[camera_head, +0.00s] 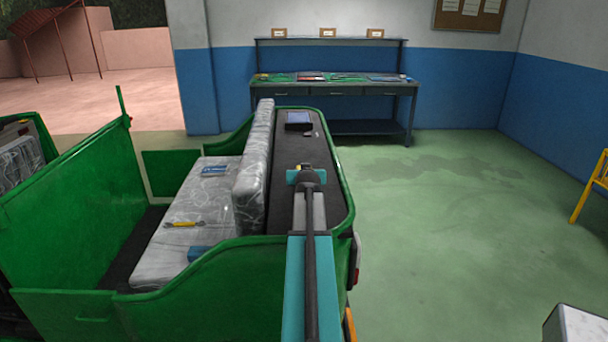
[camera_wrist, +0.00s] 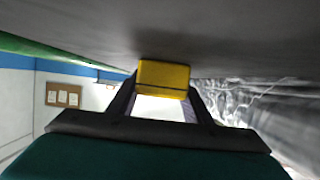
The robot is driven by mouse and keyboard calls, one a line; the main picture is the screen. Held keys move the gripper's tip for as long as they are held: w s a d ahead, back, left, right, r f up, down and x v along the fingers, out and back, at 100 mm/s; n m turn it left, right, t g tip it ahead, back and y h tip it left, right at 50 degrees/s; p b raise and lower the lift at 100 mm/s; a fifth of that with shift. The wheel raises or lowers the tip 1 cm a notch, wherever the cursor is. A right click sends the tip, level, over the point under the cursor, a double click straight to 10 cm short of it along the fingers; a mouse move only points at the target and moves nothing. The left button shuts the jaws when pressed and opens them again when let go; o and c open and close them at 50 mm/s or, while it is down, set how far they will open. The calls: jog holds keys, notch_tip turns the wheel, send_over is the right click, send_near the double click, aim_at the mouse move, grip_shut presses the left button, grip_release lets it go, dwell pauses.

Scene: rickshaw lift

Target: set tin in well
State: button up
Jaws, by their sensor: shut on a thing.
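A small yellow tin (camera_wrist: 163,78) is between the fingertips of my gripper (camera_wrist: 162,88) in the wrist view. My gripper is shut on it. In the head view my gripper (camera_head: 306,176) is over the dark-floored well (camera_head: 285,215) behind the rickshaw's seat back, and only a little yellow of the tin (camera_head: 306,167) shows past it. In the wrist view the well's dark floor fills the top, close to the tin. I cannot tell if the tin touches it.
A dark box with a bluish top (camera_head: 298,120) lies at the well's far end. The plastic-covered seat back (camera_head: 254,160) stands left of the well, and the green body rim (camera_head: 345,190) bounds its right. A workbench (camera_head: 335,85) stands by the far wall.

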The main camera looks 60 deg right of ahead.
jog(key=o, duration=1.2)
jog(key=shift+r, duration=0.2)
jog(key=shift+v, duration=0.85)
jog(key=shift+b+v, duration=0.9)
jog(key=shift+v, duration=4.3)
